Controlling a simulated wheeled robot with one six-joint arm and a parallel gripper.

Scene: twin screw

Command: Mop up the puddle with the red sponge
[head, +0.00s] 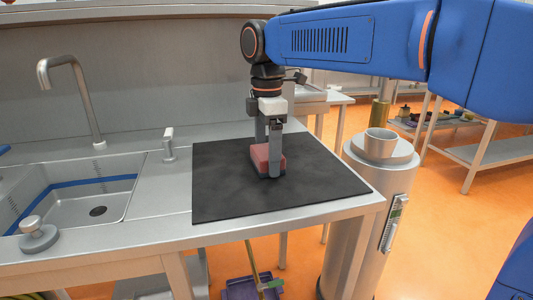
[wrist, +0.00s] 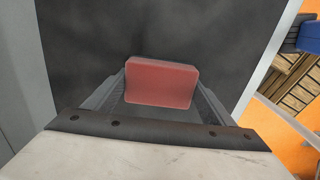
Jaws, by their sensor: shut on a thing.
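The red sponge (head: 262,158) is between the fingers of my gripper (head: 268,165), low over the black mat (head: 220,190) on the counter. In the wrist view the sponge (wrist: 161,82) sits between the two fingers of my gripper (wrist: 161,95), which are shut on it. I cannot tell whether the sponge touches the mat. No puddle can be made out on the dark mat; the part under the sponge is hidden.
A sink (head: 85,200) with a tall tap (head: 75,95) is at the left. A small dispenser (head: 169,145) stands between sink and mat. A metal cup (head: 380,143) stands on a round pillar (head: 370,215) beyond the counter's right edge. Much of the mat is bare.

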